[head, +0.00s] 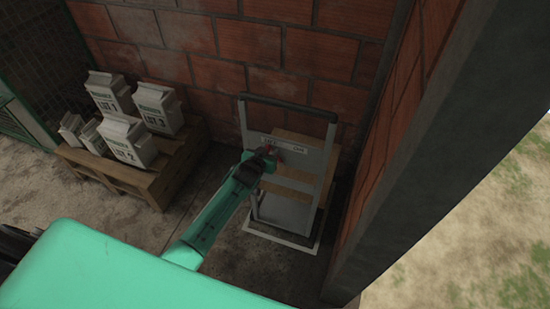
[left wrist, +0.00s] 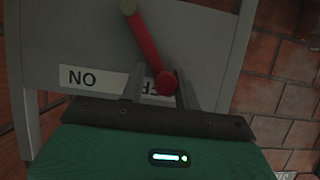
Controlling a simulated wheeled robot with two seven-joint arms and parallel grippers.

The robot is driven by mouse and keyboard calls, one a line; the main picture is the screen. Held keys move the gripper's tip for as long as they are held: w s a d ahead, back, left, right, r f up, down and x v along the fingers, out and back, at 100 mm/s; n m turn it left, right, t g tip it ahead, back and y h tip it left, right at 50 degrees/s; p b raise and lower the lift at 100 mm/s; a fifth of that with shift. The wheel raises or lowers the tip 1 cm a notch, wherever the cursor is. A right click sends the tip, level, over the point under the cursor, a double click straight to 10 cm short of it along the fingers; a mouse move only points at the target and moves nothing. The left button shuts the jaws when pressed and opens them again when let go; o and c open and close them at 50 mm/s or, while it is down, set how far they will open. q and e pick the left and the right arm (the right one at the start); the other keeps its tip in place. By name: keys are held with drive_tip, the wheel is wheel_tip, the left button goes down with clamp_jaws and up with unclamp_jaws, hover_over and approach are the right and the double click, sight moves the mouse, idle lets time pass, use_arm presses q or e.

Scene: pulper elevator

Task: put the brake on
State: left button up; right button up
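A grey panel with an upright frame (head: 243,125) and a black top bar stands against the brick wall in the head view. A red lever (left wrist: 147,45) with a round red knob (left wrist: 166,82) is on the panel; it slants down to the right in the left wrist view. A white label (left wrist: 85,78) reading "NO" and partly hidden letters lies behind it. My left gripper (head: 268,153) is at the lever; in the left wrist view its fingers (left wrist: 160,88) are apart, with the knob between them, nearer the right finger. Contact cannot be told. My right gripper is not in view.
Brown boxes or boards (head: 292,187) show behind the frame. A white outline (head: 283,238) marks the floor around its base. A pallet (head: 150,183) with several white lot bags (head: 125,140) stands left. A dark post (head: 440,150) and brick wall close off the right.

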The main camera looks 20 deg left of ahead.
sight(284, 148)
use_arm(q)
drive_tip(key=shift+a, duration=0.15)
drive_tip(key=shift+d+r+p, duration=0.3)
drive_tip(key=shift+d+p, duration=0.05)
drive_tip(key=shift+d, duration=0.05)
drive_tip(key=shift+c, duration=0.2)
drive_tip(key=shift+s+d+r, duration=0.1)
drive_tip(key=shift+d+r, duration=0.15)
drive_tip(key=shift+d, duration=0.3)
drive_tip(key=shift+c, duration=0.3)
drive_tip(key=shift+d, duration=0.9)
drive_tip(key=shift+d+r, duration=0.2)
drive_tip(key=shift+d, duration=0.5)
drive_tip(key=shift+d, duration=0.1)
